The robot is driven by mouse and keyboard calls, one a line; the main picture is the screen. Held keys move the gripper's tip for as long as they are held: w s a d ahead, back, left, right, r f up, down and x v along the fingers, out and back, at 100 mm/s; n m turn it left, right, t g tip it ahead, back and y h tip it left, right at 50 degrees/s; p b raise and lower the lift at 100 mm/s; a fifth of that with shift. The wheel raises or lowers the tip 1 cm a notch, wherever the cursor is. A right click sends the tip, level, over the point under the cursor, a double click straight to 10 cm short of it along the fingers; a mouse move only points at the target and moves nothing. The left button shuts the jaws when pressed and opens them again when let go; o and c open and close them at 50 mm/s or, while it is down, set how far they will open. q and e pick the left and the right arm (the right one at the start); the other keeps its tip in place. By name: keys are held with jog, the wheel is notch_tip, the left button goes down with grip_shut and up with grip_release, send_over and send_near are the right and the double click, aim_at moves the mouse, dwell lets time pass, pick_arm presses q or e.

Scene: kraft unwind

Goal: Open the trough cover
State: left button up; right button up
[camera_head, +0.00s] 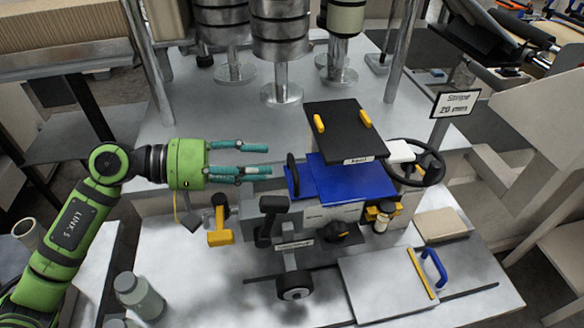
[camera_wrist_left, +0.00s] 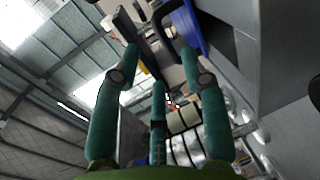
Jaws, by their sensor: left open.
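In the head view a blue cover (camera_head: 345,183) with a black upright handle (camera_head: 293,174) at its left end lies on a grey machine box. A black panel (camera_head: 345,126) with two yellow grips and a small label stands tilted above it. I cannot tell by its label which one is the trough cover. My left gripper (camera_head: 270,172) is open and empty, its teal fingers pointing right, just left of the black handle. In the left wrist view its fingers (camera_wrist_left: 158,85) are spread, with a dark bar-like part and a blue edge (camera_wrist_left: 188,28) beyond the tips. My right gripper is out of view.
A black lever (camera_head: 270,215) and a yellow-handled part (camera_head: 220,228) stand below the gripper. A handwheel (camera_head: 420,165) is at the right. A pale lid (camera_head: 385,283) with a blue handle lies in front.

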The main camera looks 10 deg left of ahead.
aim_at(291, 165)
pick_arm(q)
jog(key=p+x, duration=0.4)
jog(key=x, duration=0.2)
jog(key=shift+w+d+p, duration=0.2)
jog(key=shift+w+p, duration=0.05)
jog(key=shift+p, duration=0.05)
jog(key=shift+w+d+f, duration=0.1)
jog(key=shift+d+f, duration=0.1)
jog(key=shift+d, duration=0.05)
grip_shut()
